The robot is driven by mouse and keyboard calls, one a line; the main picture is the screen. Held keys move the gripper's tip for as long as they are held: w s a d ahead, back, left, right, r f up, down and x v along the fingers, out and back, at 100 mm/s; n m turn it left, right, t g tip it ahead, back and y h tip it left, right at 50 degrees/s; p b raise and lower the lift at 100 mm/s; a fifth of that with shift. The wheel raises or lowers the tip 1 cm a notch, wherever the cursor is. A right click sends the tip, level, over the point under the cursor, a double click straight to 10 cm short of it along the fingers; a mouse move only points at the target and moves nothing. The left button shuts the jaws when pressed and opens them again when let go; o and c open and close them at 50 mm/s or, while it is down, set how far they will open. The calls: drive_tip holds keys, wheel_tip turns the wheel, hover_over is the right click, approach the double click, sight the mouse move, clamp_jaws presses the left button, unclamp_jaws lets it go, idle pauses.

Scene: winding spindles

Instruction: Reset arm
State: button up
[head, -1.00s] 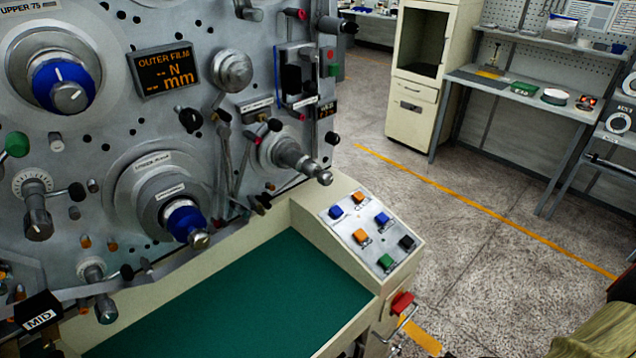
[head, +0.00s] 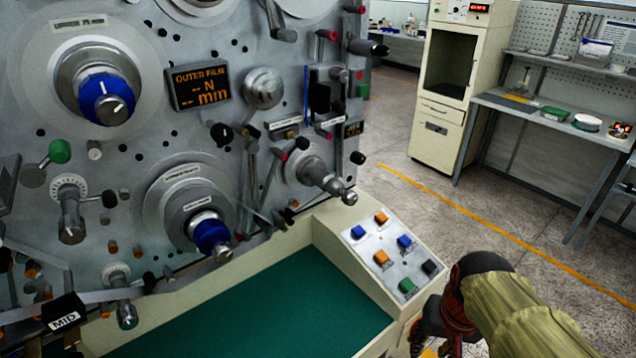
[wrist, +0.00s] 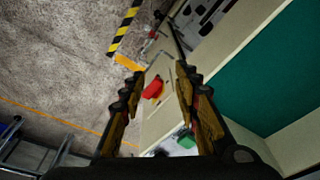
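My arm, in a khaki sleeve, enters at the lower right of the head view, with my gripper (head: 435,325) low beside the right end of the machine's control panel (head: 380,275). In the wrist view my gripper (wrist: 160,72) has its two fingers spread apart with nothing between them. Beyond the fingers, a red button (wrist: 152,88) shows on the side of the cream housing, apart from them. In the head view my arm hides that part of the housing.
The grey winding machine fills the left, with blue-hubbed spindles (head: 107,98) and (head: 211,235) projecting. A green work surface (head: 270,310) lies below. A cream cabinet (head: 440,140) and a bench (head: 545,115) stand at the back right. The floor between is clear.

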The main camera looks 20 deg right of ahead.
drive_tip(key=w+a+r+n+t, duration=0.2)
drive_tip(key=a+r+n, duration=0.4)
drive_tip(key=a+r, duration=0.3)
drive_tip(key=a+t, duration=0.1)
drive_tip(key=a, duration=0.2)
drive_tip(key=shift+a+r+t+y, duration=0.15)
drive_tip(key=shift+a+t+y, duration=0.15)
drive_tip(key=shift+t+y, duration=0.1)
drive_tip(key=shift+w, duration=0.1)
